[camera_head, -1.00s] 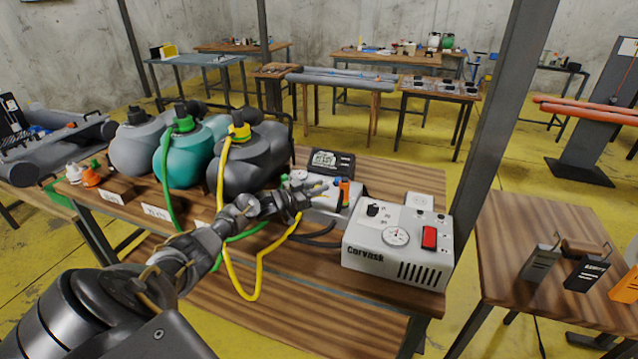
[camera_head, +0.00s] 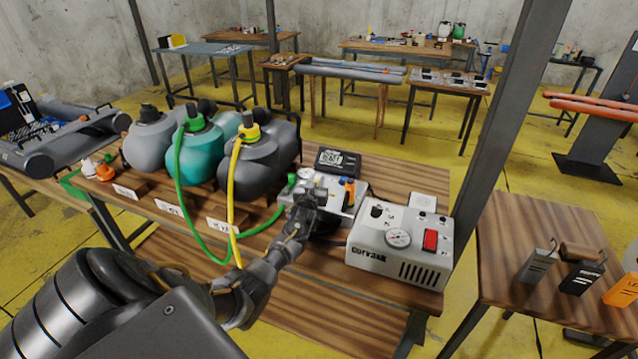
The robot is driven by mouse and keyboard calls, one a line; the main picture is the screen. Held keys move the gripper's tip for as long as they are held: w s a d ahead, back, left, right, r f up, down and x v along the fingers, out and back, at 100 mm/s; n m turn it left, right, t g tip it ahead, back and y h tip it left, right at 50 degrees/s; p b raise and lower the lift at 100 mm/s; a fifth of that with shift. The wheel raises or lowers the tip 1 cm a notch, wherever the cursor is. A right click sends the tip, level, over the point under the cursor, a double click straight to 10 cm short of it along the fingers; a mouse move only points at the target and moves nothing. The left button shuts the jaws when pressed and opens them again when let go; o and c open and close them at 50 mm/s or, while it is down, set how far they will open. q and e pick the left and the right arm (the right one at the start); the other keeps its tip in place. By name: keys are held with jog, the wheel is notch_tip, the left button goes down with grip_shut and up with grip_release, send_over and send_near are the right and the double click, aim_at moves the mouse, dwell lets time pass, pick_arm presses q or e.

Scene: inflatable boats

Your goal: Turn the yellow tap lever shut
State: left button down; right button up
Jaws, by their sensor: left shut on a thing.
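The tap block (camera_head: 332,182) is a light grey box on the wooden bench, with a green fitting (camera_head: 291,180) at its left and an orange lever (camera_head: 348,191) at its right. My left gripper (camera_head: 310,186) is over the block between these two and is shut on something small. The yellow tap lever does not show; my gripper covers the spot between, so it appears to be what the jaws hold. The yellow hose (camera_head: 234,190) hangs from the dark boat's yellow valve and passes behind my left forearm. My right gripper is out of view.
A white pump box (camera_head: 400,250) with a gauge and red switch stands close right of the block. A small display (camera_head: 338,161) sits behind it. Grey, teal and dark inflated boats (camera_head: 268,150) stand left. The green hose (camera_head: 178,205) loops in front. A post (camera_head: 497,150) rises at right.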

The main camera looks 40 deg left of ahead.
pick_arm(q)
jog(key=shift+a+r+n+g+y, duration=0.1)
jog(key=shift+a+n+g+y, duration=0.15)
jog(key=shift+n+g+y, duration=0.35)
jog(key=c, duration=1.3)
grip_release()
jog(key=shift+s+d, duration=0.35)
jog(key=shift+s, duration=0.05)
jog(key=v, duration=0.5)
jog(key=b+v, duration=0.1)
jog(key=v, duration=0.3)
jog(key=shift+s+d+f, duration=0.15)
jog(key=shift+s+f, duration=0.1)
jog(key=shift+s, duration=0.15)
